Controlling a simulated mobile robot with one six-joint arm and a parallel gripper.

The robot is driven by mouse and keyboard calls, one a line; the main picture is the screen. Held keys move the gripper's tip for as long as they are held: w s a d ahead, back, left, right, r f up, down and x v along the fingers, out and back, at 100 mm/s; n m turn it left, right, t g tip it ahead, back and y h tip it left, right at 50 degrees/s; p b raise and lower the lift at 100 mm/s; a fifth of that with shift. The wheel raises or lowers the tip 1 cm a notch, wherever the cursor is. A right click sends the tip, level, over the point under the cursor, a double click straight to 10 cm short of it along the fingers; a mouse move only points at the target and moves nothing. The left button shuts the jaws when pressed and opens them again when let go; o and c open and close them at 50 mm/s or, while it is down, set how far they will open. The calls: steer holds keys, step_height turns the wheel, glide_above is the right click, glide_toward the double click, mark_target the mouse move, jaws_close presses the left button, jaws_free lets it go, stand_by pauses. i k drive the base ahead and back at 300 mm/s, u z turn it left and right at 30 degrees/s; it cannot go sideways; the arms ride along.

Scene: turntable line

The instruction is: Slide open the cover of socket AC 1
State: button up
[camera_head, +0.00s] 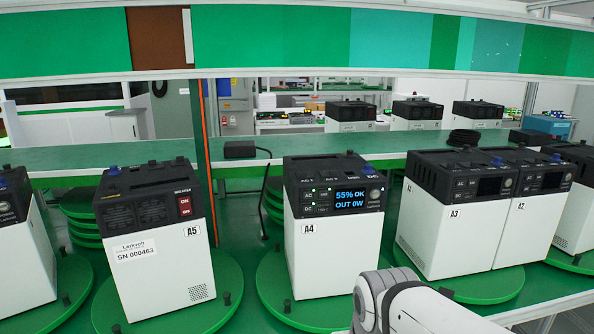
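The unit labelled A4 (335,238) stands upright on a green turntable disc (272,300) in the middle. It has a white body and a black top section. Its lit display (350,197) reads "55% OK, OUT 0W", with AC and DC buttons to its left. Its black top surface (325,167) has raised covers and small markings too small to read surely, so I cannot single out the cover of socket AC 1 or tell whether it is open. My gripper is not in view; only a white link of my arm shows at the bottom, right of centre.
Unit A5 (155,255) with a red ON/OFF switch (185,205) stands left of A4. Units A3 (445,235) and A2 (525,235) stand close together on the right. A small black box (240,150) with a cable lies on the shelf behind. An orange-edged post (206,150) rises between A5 and A4.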

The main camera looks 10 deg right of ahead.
mark_target(299, 174)
steer(key=u, duration=0.15)
steer(key=i, duration=0.9)
steer(key=z, duration=0.05)
